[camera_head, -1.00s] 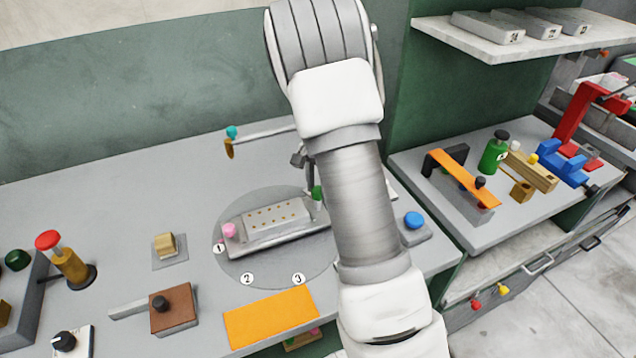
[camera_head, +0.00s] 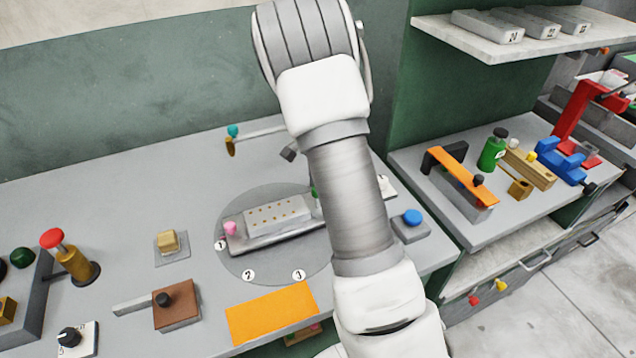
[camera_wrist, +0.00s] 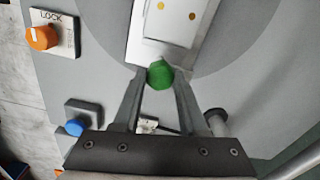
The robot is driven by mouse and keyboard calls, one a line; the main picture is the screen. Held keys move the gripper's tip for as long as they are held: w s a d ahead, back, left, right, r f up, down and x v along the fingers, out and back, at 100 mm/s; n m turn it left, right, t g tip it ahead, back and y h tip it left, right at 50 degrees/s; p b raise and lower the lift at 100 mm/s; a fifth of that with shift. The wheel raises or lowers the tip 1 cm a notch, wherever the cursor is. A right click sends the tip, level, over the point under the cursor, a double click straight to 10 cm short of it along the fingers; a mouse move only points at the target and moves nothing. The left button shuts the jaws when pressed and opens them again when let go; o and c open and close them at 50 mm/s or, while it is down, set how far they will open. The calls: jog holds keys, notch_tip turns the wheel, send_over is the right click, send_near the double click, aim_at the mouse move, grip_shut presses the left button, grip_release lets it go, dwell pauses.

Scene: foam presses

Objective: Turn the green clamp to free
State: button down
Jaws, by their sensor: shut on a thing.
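The green clamp (camera_wrist: 160,75) is a small green knob at the end of the grey mould plate (camera_wrist: 142,50) in the wrist view. My gripper (camera_wrist: 160,82) has its two fingers closed on the knob's sides. In the head view only a sliver of the green clamp (camera_head: 315,192) shows beside my arm, and my gripper is hidden behind the arm. The pink knob (camera_head: 230,228) stands at the plate's other end. I cannot tell the clamp's turn angle.
An orange dial marked LOCK (camera_wrist: 42,37) and a blue button (camera_wrist: 75,127) sit near my gripper. A grey post (camera_wrist: 216,121) stands to the right in the wrist view. An orange mat (camera_head: 272,315) lies at the front. A lever with a teal tip (camera_head: 233,131) is behind.

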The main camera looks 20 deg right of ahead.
jog(key=shift+c, duration=2.2)
grip_release()
jog(key=shift+r, duration=0.15)
notch_tip(320, 180, up, 17)
jog(key=shift+p, duration=0.3)
jog(key=shift+r, duration=0.1)
